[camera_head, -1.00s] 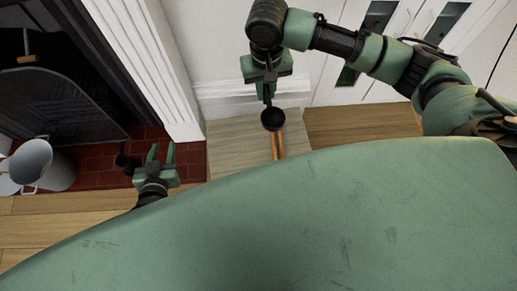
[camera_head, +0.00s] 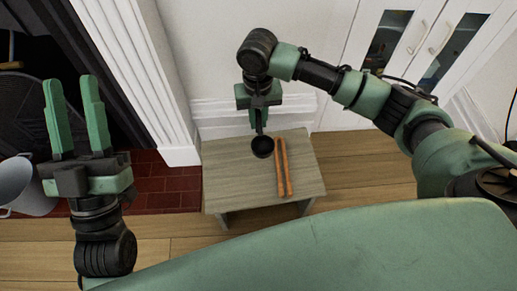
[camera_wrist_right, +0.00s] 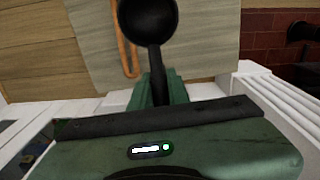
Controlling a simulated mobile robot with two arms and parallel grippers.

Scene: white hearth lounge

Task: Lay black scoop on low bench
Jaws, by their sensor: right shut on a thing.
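The black scoop (camera_head: 262,147) is held by its handle in my right gripper (camera_head: 259,116), which is shut on it. Its round bowl hangs over the back part of the low bench (camera_head: 235,190). In the right wrist view the scoop (camera_wrist_right: 148,20) shows its bowl away from the fingers (camera_wrist_right: 157,90), with the bench (camera_wrist_right: 205,45) behind it. Whether the bowl touches the bench top I cannot tell. My left gripper (camera_head: 75,125) is open and empty at the left, in front of the fireplace.
Orange-brown tongs or sticks (camera_head: 282,168) lie on the bench, just right of the scoop. A grey metal bucket (camera_head: 22,187) stands at the left by the brick hearth (camera_head: 165,185). A white wall and cabinet (camera_head: 425,45) stand behind.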

